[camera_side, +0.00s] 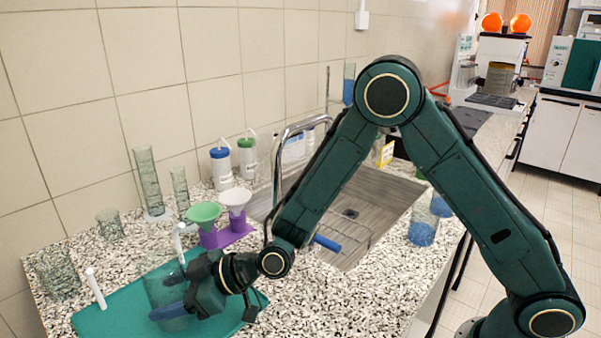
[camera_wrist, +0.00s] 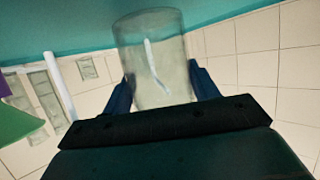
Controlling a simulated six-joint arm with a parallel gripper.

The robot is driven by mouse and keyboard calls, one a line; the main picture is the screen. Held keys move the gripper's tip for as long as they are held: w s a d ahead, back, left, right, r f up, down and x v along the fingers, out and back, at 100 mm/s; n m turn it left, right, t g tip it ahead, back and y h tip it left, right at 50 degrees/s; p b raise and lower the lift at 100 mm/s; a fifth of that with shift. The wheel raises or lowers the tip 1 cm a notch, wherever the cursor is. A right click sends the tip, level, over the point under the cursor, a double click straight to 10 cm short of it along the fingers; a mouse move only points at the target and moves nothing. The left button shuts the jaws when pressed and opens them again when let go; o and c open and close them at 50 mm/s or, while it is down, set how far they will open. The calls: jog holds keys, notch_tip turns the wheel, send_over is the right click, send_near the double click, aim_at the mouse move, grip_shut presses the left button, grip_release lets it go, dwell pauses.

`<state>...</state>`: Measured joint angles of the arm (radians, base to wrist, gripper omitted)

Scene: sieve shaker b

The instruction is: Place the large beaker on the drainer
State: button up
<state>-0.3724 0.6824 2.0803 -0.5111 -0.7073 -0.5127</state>
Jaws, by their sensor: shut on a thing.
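My gripper (camera_side: 172,295) is shut on a clear glass beaker (camera_side: 160,287), one blue finger on each side of it. The beaker also shows between the fingers in the wrist view (camera_wrist: 152,60). The drainer appears to be the teal mat (camera_side: 105,320) with upright white pegs (camera_side: 95,288), (camera_side: 179,243). The beaker is over the mat, between the pegs in the side view; whether it touches the mat is unclear. A white streak, perhaps a peg, shows through the beaker in the wrist view. My gripper partly hides the beaker in the side view.
Another glass vessel (camera_side: 58,275) stands left of the mat, with a small beaker (camera_side: 109,223) and glass cylinders (camera_side: 149,180) by the wall. Green (camera_side: 204,212) and white (camera_side: 235,196) funnels sit on a purple stand close behind my gripper. The sink (camera_side: 370,205) is to the right.

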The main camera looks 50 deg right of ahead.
jog(key=shift+f, duration=0.2)
jog(key=shift+f, duration=0.15)
jog(key=o, duration=1.3)
jog(key=shift+s+d+r, duration=0.3)
jog(key=shift+d, duration=0.05)
jog(key=v, duration=1.1)
